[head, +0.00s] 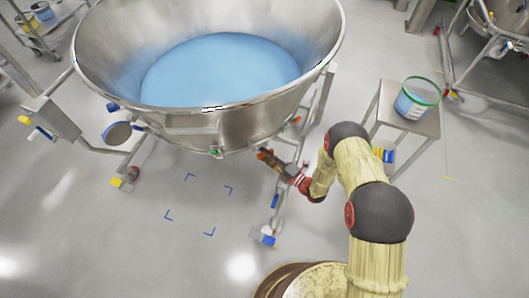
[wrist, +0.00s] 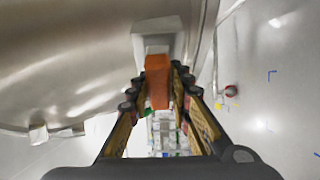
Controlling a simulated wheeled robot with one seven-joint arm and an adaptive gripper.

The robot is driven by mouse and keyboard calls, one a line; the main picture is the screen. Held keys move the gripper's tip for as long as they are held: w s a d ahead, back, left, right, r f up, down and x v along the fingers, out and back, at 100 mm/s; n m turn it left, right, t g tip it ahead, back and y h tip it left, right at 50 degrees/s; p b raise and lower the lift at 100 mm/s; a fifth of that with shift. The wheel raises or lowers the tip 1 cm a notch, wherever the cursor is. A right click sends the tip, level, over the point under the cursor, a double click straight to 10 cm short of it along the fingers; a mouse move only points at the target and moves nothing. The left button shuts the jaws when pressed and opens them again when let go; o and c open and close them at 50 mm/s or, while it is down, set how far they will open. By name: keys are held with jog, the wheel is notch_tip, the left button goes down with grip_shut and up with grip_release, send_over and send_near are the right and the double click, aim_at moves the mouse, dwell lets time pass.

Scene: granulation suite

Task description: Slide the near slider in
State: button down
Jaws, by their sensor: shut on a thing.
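The near slider shows in the wrist view as an orange block (wrist: 158,66) standing out from a grey metal housing (wrist: 158,28) on the vessel's side. My gripper (wrist: 157,82) has one finger on each side of the orange block and is shut on it. In the head view my gripper (head: 270,160) reaches in from the right, under the rim of the large steel bowl (head: 212,125). There the slider is mostly hidden by the fingers. How far the slider stands out cannot be told.
The bowl holds blue material (head: 220,65) and stands on a wheeled steel frame. A small steel table (head: 420,125) with a green-rimmed tub (head: 418,98) stands to the right of my arm. Blue corner marks lie on open floor in front of the bowl.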

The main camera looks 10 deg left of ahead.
jog(key=shift+w+a+r, duration=0.2)
jog(key=shift+w, duration=0.2)
jog(key=c, duration=1.6)
grip_release()
jog(key=shift+a, duration=0.1)
jog(key=shift+c, duration=0.2)
jog(key=shift+f, duration=0.1)
jog(key=shift+s, duration=0.1)
jog(key=shift+s+d, duration=0.2)
jog(key=shift+d, duration=0.35)
jog(key=v, duration=1.1)
